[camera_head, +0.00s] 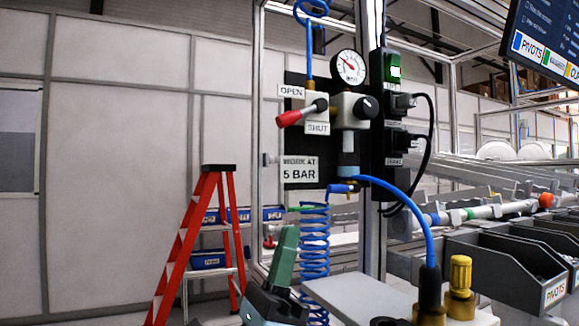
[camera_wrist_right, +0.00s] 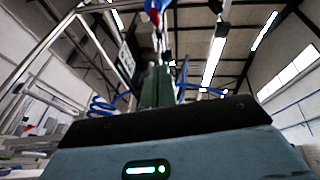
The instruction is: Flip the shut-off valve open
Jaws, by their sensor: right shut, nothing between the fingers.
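The shut-off valve (camera_head: 316,105) sits on a dark panel on the upright post in the head view. Its red-tipped lever (camera_head: 289,117) points left and slightly down, below the OPEN label (camera_head: 291,91) and left of the SHUT label (camera_head: 317,128). My right gripper (camera_head: 289,232) is well below the lever, pointing up, with its green fingers shut and empty, apart from the valve. The fingers also show in the right wrist view (camera_wrist_right: 156,80). A small red and blue shape is at the top of that view; I cannot tell what it is. My left gripper is not in view.
A pressure gauge (camera_head: 348,67) and a black knob (camera_head: 367,107) are right of the valve. A coiled blue hose (camera_head: 314,250) hangs close beside my right gripper. A red stepladder (camera_head: 178,258) stands to the left. Black bins (camera_head: 497,268) are at right.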

